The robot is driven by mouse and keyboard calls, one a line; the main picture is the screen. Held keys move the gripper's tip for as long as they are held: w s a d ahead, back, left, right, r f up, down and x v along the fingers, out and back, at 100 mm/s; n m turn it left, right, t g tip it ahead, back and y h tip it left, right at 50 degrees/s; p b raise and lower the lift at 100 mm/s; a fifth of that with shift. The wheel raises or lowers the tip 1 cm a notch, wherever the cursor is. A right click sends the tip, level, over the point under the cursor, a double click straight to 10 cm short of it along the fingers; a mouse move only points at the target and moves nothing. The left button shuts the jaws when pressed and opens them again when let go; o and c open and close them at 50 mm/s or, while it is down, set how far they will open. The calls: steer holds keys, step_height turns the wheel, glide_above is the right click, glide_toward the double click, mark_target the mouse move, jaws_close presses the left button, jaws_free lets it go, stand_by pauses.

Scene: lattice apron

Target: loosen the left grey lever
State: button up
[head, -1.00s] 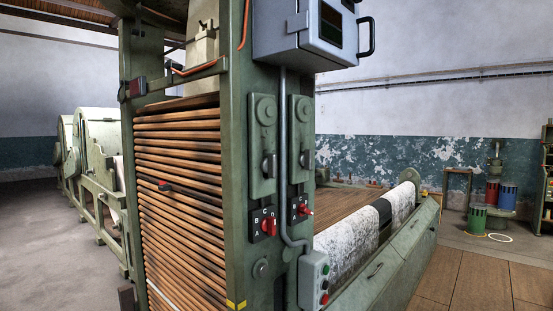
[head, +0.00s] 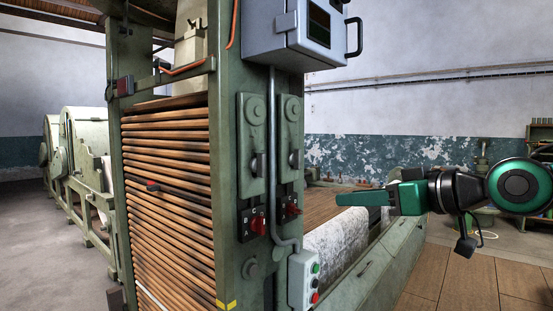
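The left grey lever (head: 255,165) is a small dark grey handle low on the left green plate, on the front post of the machine. It looks roughly upright. A similar right grey lever (head: 294,159) is on the neighbouring plate, past a vertical grey pipe. My gripper (head: 362,198) reaches in from the right, its green fingers pointing left. It is to the right of both levers and a little lower in the picture, apart from them. The fingers are seen side-on and overlap, so their opening is hidden. Nothing shows held at their tips.
Red rotary switches (head: 258,226) sit below the levers. A vertical grey pipe (head: 272,150) runs between the plates to a button box (head: 304,278). A grey cabinet (head: 290,35) juts out above. Wooden floor is clear at lower right.

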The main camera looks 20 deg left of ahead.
mark_target(265, 154)
steer(key=s+a+r+n+g+y, duration=0.25)
steer(key=s+a+r+y, duration=0.2)
steer(key=a+r, duration=0.4)
steer(key=shift+n+t, duration=0.25)
steer(key=shift+n, duration=0.1)
steer(key=x, duration=1)
steer(key=shift+w+a+f, duration=0.1)
steer(key=shift+w+f, duration=0.05)
steer(key=shift+f, duration=0.2)
jaws_close()
